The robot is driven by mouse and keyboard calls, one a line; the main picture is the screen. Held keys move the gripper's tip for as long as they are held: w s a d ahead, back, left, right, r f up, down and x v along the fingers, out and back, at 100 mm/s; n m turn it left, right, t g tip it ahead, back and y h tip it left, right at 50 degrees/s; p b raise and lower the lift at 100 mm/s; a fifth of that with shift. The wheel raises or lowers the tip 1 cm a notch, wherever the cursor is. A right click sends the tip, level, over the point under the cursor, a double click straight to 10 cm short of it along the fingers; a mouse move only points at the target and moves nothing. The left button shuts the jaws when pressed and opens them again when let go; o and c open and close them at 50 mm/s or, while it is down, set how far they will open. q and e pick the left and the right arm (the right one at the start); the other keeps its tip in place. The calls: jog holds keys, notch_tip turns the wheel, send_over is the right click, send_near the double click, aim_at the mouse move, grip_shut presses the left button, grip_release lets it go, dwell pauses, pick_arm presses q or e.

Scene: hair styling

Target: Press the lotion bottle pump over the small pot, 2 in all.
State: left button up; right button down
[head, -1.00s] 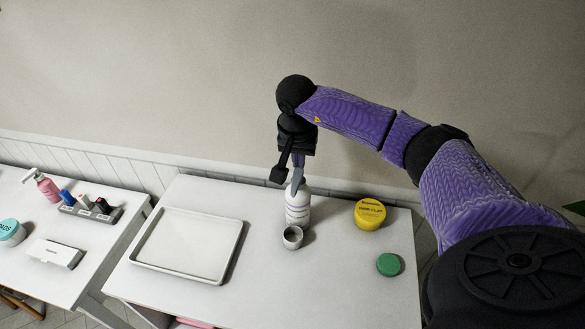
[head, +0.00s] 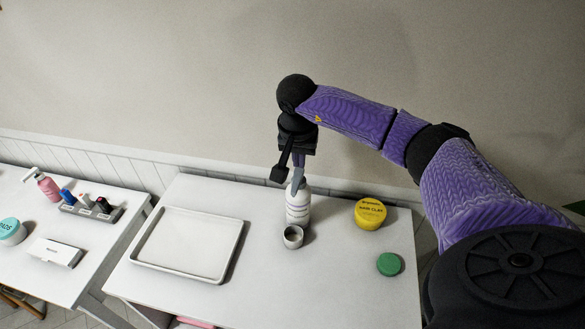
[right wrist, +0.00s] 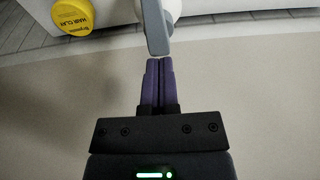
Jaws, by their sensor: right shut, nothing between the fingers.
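The lotion bottle (head: 298,211) is white and stands upright near the back of the middle table. Its grey pump head (head: 297,184) points toward the front and also shows in the right wrist view (right wrist: 155,30). The small pot (head: 293,238), grey and open-topped, stands right in front of the bottle, below the spout. My right gripper (right wrist: 160,61) is shut and empty, directly above the pump head. Its fingertips are at the pump head's edge in the wrist view; I cannot tell whether they touch it. My left gripper is not in view.
A yellow hair clay jar (head: 369,213) and a green lid or jar (head: 389,264) stand to the right. An empty white tray (head: 137,259) lies to the left. A side table holds a pink pump bottle (head: 48,188), a holder with small bottles (head: 92,210) and a white box (head: 55,252).

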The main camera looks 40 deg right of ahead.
jog(key=shift+f+b, duration=0.4)
jog(key=shift+f, duration=0.25)
jog(key=shift+f+b, duration=0.45)
jog(key=shift+f, duration=0.15)
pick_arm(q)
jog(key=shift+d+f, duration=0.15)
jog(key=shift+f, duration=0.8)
pick_arm(e)
jog(key=shift+r, duration=0.1)
jog(key=shift+r+p, duration=0.55)
notch_tip(320, 180, up, 2)
jog(key=shift+r+p, duration=0.1)
jog(key=shift+p, duration=0.75)
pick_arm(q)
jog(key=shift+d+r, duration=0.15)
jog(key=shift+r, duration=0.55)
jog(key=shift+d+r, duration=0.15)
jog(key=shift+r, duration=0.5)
